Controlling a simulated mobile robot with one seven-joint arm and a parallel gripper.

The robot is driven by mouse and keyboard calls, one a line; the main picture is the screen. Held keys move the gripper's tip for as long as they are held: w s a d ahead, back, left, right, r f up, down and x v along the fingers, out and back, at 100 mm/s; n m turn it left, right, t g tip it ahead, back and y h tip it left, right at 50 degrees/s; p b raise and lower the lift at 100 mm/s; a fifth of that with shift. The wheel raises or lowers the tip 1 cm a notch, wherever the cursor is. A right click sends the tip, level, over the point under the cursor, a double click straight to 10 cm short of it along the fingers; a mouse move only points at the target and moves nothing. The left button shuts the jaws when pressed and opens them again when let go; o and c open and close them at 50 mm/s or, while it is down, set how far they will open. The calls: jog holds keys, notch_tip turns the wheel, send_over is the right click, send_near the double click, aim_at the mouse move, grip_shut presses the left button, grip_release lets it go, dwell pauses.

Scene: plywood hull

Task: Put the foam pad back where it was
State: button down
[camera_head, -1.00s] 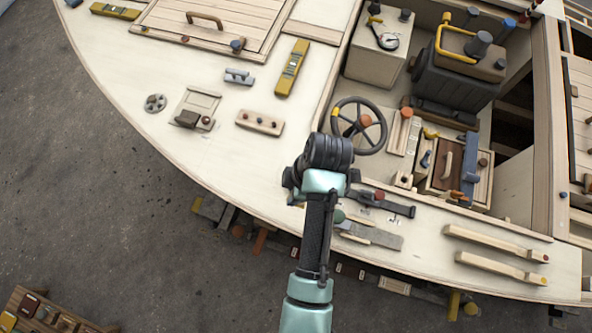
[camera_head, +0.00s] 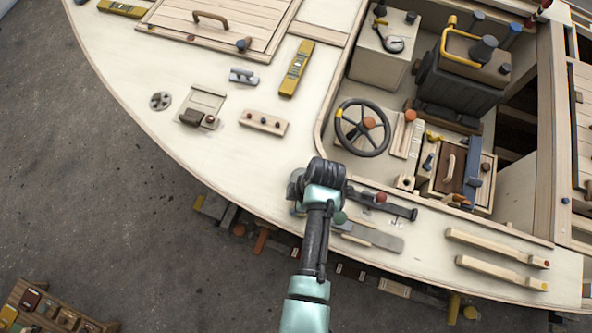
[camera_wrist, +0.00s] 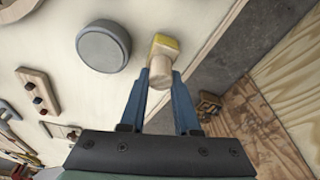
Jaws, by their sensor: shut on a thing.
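In the wrist view, my gripper (camera_wrist: 157,84) has its two blue fingers closed on a small pale beige piece with a yellow end (camera_wrist: 165,45), which I take to be the foam pad. Its yellow end points away from the gripper, and pale deck lies behind it. I cannot tell whether it touches the deck. In the head view, my wrist hides the fingers and the held piece, over the deck's near edge below the steering wheel (camera_head: 362,128).
A round grey disc (camera_wrist: 103,47) is on the deck left of the held piece. A wooden strip with dark knobs (camera_wrist: 38,91) lies farther left. A grey flat tool (camera_head: 372,237) and two wooden rails (camera_head: 498,248) lie right of my wrist. The deck to its left is mostly bare.

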jog(key=c, duration=0.6)
grip_release()
jog(key=shift+f, duration=0.1)
jog(key=shift+c, duration=0.2)
